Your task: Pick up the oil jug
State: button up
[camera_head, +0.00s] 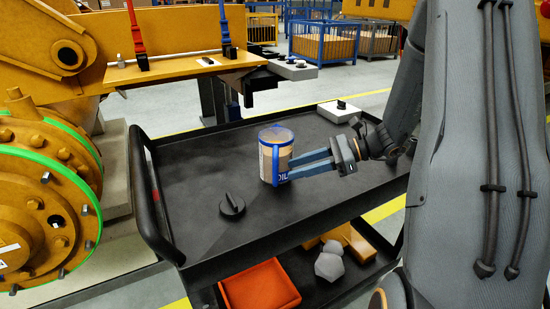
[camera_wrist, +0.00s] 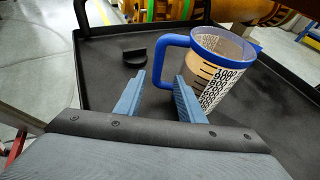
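The oil jug (camera_head: 267,158) is a clear, cylindrical measuring jug with a blue rim, a blue handle and brownish contents. It stands upright on the black top tray of a cart (camera_head: 200,168). In the wrist view the jug (camera_wrist: 222,72) shows black scale marks, with its handle (camera_wrist: 159,62) toward the left. My gripper (camera_head: 290,168) is at the jug's handle side, level with the tray. In the wrist view my gripper (camera_wrist: 160,78) is open, and the handle's lower part shows between its fingertips. I cannot tell whether either finger touches it.
A round black knob-like part (camera_head: 232,205) lies left of the jug on the tray. A grey box with a black knob (camera_head: 340,111) sits at the tray's back right. The lower shelf holds an orange bin (camera_head: 260,287). Yellow machinery (camera_head: 40,190) stands at left.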

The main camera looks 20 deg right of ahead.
aim_at(276, 183)
jog(key=x, duration=0.2)
jog(key=p+x, duration=0.1)
jog(key=x, duration=0.4)
jog(key=shift+s+a+f, duration=0.15)
jog(key=shift+s+a, duration=0.05)
jog(key=shift+c, duration=0.2)
grip_shut()
dwell(1.0)
